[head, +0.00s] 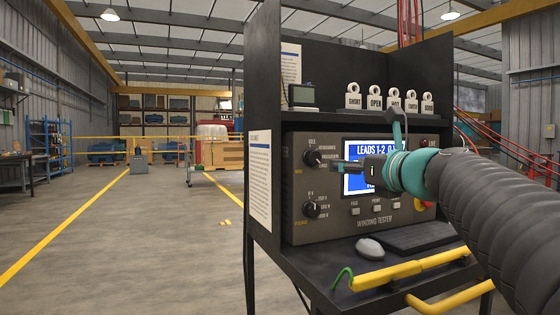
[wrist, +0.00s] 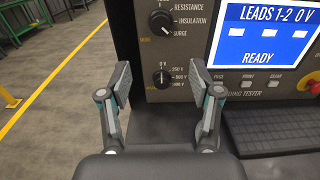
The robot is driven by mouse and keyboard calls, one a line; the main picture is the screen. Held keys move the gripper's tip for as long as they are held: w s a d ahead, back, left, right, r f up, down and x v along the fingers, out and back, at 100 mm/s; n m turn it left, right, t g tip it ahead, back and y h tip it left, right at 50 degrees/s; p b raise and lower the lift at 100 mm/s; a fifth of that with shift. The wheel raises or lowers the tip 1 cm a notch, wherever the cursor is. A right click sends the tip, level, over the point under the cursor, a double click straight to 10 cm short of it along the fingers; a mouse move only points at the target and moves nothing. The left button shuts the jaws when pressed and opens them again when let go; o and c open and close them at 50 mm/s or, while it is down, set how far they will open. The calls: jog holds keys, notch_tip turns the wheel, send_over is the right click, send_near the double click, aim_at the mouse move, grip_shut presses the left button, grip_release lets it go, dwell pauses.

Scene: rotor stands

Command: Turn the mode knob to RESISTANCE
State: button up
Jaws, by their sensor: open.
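The winding tester (head: 330,225) has two black knobs on its left side. The upper mode knob (head: 313,157) also shows in the wrist view (wrist: 161,21), beside the labels RESISTANCE, INSULATION and SURGE. Its white mark seems to slant down and right, toward SURGE. The lower voltage knob (head: 311,209) also shows in the wrist view (wrist: 161,77), framed between my fingers. The tester's screen (wrist: 262,32) reads LEADS 1-2, 0 V, READY. My gripper (head: 337,166) is open and empty in front of the panel; in the wrist view its fingers (wrist: 160,80) stand wide apart, below the mode knob.
A keyboard (head: 418,237) and a mouse (head: 370,248) lie on the shelf below the tester. A red button (wrist: 312,82) is at the panel's right. Floor at left is open.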

aim_at(315, 159)
jog(key=p+x, duration=0.1)
jog(key=x, duration=1.2)
jog(key=shift+w+a, duration=0.1)
jog(key=shift+w, duration=0.25)
jog(key=c, duration=1.1)
